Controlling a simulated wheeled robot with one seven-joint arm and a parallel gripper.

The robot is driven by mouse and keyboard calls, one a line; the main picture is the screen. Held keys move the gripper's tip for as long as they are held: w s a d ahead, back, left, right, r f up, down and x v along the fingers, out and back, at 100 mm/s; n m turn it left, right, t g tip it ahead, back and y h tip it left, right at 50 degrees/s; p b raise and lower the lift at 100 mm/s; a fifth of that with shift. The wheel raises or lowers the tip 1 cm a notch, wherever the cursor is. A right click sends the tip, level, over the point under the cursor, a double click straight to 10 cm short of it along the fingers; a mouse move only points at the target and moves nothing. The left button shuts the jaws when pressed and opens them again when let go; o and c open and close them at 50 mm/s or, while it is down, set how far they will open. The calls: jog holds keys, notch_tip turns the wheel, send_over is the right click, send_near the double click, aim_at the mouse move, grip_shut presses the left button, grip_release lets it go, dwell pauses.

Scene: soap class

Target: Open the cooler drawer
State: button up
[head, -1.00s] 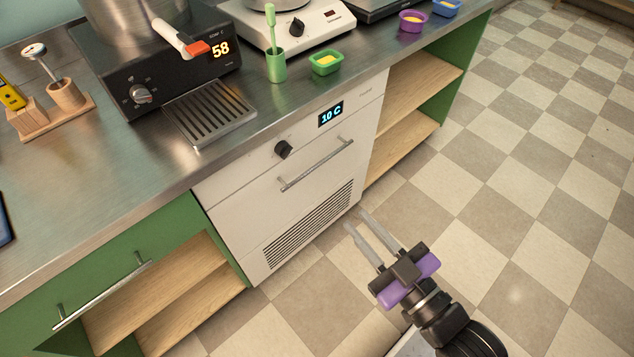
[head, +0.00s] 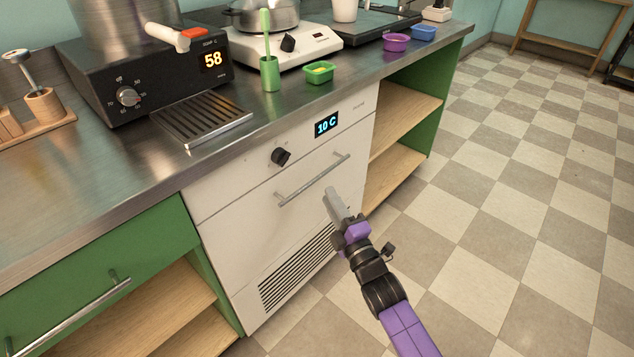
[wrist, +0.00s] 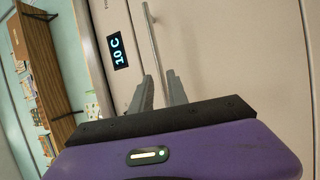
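The cooler (head: 215,245) is a white unit under the steel counter, with a display reading 10 C and a dark knob on its upper panel. Its drawer front (head: 250,225) sits flush and shut, with a metal bar handle (head: 312,180) across its top. In the wrist view the handle (wrist: 153,40) stands just beyond my fingertips, and the display shows left of it. My gripper (head: 332,192) is in front of the drawer, near the handle's right half and slightly below it. Its two fingers (wrist: 160,78) are apart with nothing between them.
A green drawer (head: 100,270) with its own bar handle is at the left. Open wooden shelves (head: 400,140) are right of the cooler. A hotplate (head: 285,48), a black heater (head: 140,80) and small bowls stand on the counter. The checkered floor at right is clear.

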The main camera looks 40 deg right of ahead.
aim_at(318, 176)
jog(key=shift+p+x, duration=0.65)
jog(key=shift+x, duration=3.2)
jog(key=shift+r, duration=0.1)
grip_shut()
